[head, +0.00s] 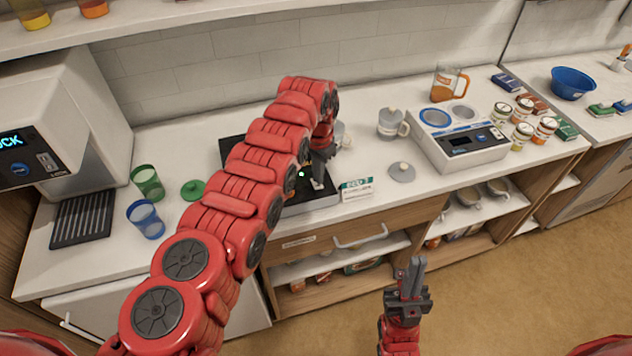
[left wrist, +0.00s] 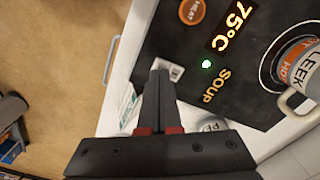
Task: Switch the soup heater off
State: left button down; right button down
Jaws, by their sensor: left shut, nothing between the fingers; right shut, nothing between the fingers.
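The soup heater (head: 232,150) is a black plate on the counter, partly hidden by my left arm. My right gripper (head: 413,267) is shut and empty, in front of the counter.
A mug (left wrist: 300,66) labelled LEEK stands on the heater. A small card (head: 357,189) and a grey lid (head: 402,172) are to the right. A white two-well appliance (head: 465,156) stands farther right. Green (head: 147,183) and blue (head: 145,218) tumblers stand left.

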pick_arm(q)
jog(key=shift+f+b, duration=0.7)
jog(key=shift+f, duration=0.15)
jog(key=shift+r, duration=0.1)
dwell(0.3)
jog(key=shift+r+p, duration=0.8)
jog(key=shift+r, duration=0.5)
notch_tip(320, 180, up, 2)
jog(key=shift+r, duration=1.1)
